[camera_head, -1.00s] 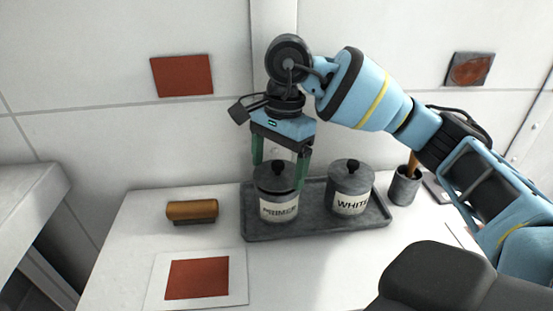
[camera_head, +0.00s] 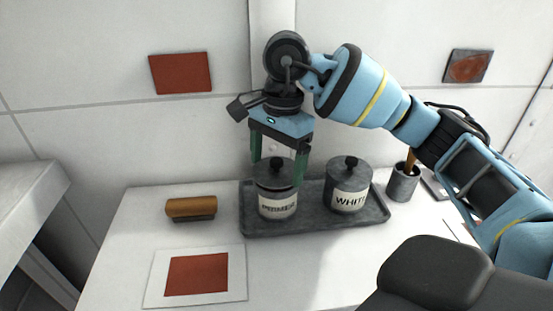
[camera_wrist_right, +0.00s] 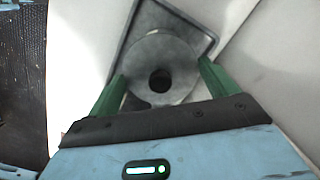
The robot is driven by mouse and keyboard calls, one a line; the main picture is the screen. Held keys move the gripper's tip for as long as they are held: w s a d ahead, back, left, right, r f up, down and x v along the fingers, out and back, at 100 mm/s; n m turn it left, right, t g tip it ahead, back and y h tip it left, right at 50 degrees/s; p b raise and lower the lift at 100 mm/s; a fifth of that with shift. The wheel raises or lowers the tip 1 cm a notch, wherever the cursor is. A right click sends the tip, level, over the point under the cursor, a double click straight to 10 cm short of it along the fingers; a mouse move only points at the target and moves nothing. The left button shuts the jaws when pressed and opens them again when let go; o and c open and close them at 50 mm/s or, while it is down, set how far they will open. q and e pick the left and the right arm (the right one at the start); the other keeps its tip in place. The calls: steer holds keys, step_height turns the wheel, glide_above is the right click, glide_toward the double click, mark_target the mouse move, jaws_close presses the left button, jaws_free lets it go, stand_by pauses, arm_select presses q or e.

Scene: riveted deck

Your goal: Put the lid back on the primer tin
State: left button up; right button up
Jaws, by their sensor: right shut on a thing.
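The grey primer tin (camera_head: 277,206), with a pale label reading PRIMER, stands upright at the left end of the dark tray (camera_head: 300,229). Its round grey lid (camera_head: 264,179) with a dark knob is at the tin's top, and it fills the middle of the right wrist view (camera_wrist_right: 160,52). My right gripper (camera_head: 279,175) points down over the tin, its green fingers shut on opposite sides of the lid. I cannot tell whether the lid rests fully on the rim or sits slightly above it. My left gripper is not in view.
A closed tin labelled WHITE (camera_head: 349,187) stands on the tray to the right. A cup (camera_head: 402,186) with a brush handle is beyond it. A brown block-shaped tool (camera_head: 191,208) and a red swatch card (camera_head: 197,275) lie left on the white table, with clear room between.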

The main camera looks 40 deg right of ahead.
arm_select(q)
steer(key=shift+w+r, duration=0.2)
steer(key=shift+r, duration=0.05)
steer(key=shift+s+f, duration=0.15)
arm_select(e)
steer(key=shift+f, duration=0.15)
stand_by(0.8)
stand_by(0.7)
steer(key=o, duration=0.8)
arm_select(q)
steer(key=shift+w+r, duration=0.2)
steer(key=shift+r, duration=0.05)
arm_select(e)
steer(key=shift+r+p, duration=2.15)
steer(key=shift+r, duration=1.35)
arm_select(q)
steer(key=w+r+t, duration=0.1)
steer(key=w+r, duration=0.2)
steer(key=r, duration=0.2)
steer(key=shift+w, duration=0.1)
arm_select(e)
steer(key=shift+c, duration=0.3)
jaws_close()
